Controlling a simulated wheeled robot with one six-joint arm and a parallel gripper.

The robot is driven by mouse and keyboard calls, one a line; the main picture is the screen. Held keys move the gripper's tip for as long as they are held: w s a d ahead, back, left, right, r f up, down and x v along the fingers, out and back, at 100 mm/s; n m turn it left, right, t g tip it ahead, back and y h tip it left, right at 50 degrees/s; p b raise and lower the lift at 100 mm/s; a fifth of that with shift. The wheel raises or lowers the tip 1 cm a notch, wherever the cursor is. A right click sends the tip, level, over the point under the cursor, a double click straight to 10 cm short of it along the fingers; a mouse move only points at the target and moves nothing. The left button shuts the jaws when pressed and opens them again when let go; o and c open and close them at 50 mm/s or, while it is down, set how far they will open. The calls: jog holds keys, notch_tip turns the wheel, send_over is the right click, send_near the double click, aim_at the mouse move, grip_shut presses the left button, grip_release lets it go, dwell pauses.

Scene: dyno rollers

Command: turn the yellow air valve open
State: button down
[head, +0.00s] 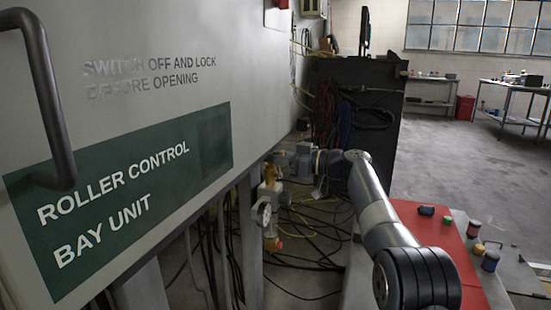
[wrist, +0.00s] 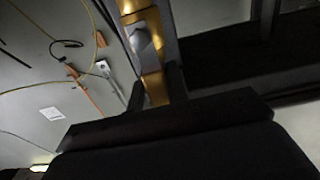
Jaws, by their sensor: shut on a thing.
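The yellow air valve (head: 270,192) is on the brass-coloured pipe assembly below the grey control cabinet, with a round gauge (head: 263,213) just beneath it. My gripper (head: 274,160) reaches in from the right at the top of this assembly. In the wrist view, a yellow-gold strip of the valve (wrist: 155,90) runs between the two dark fingers of my gripper (wrist: 156,86), which are shut on it. A grey hex-like fitting (wrist: 143,38) shows beyond the fingers. The head view shows the contact only small and partly hidden by my wrist.
The cabinet (head: 150,60) fills the left, with a dark handle (head: 45,90). Loose cables (head: 310,235) lie on the floor below the valve. A dark cabinet (head: 375,110) stands behind. A red surface (head: 435,230) with small items is at the right. Open floor lies beyond.

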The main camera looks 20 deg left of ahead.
jog(key=c, duration=1.3)
grip_release()
jog(key=shift+c, duration=0.2)
jog(key=shift+d, duration=0.1)
jog(key=d+p, duration=0.1)
jog(key=d, duration=0.9)
jog(key=shift+s+d, duration=0.25)
jog(key=shift+s, duration=0.2)
jog(key=a, duration=0.7)
jog(key=w+a+b, duration=0.1)
jog(key=a, duration=0.2)
jog(key=shift+a, duration=0.4)
